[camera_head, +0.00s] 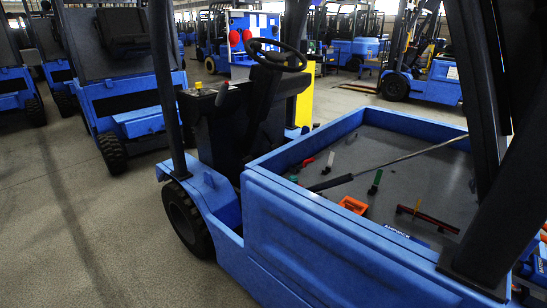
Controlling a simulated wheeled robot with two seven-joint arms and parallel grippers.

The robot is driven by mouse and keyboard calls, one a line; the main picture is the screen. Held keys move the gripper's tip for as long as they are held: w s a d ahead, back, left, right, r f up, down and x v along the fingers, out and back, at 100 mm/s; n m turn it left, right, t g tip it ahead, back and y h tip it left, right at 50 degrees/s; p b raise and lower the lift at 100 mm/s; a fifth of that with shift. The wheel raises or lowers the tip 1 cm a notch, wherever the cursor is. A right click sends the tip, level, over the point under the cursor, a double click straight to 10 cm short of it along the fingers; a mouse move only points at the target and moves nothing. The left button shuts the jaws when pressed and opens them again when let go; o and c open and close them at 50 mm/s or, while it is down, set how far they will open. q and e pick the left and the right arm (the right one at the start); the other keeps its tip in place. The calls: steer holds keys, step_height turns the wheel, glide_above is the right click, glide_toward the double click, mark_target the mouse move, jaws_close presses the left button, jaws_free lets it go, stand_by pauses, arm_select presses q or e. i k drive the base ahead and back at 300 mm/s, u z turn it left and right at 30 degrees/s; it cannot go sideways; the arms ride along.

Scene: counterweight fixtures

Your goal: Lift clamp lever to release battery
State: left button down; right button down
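A blue forklift (325,245) stands in front of me with an open, grey-floored bay inside its blue walls. A long thin bar (405,157) with a thick black end at the left slants across the bay. Small upright pieces with coloured tops stand near it: a red one (308,161), a white one (330,159) and a green one (375,181). I cannot tell which piece is the clamp lever, nor pick out the battery with certainty. Neither of my grippers is in view.
An orange open box (353,205) and a dark red bar (430,218) lie in the bay. Dark posts rise at the left and right of the forklift. A steering wheel (279,55) stands behind the bay. Other blue forklifts fill the background. The floor at left is clear.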

mark_target(307, 161)
steer(key=u, duration=1.15)
steer(key=i, duration=1.45)
steer(key=z, duration=2.45)
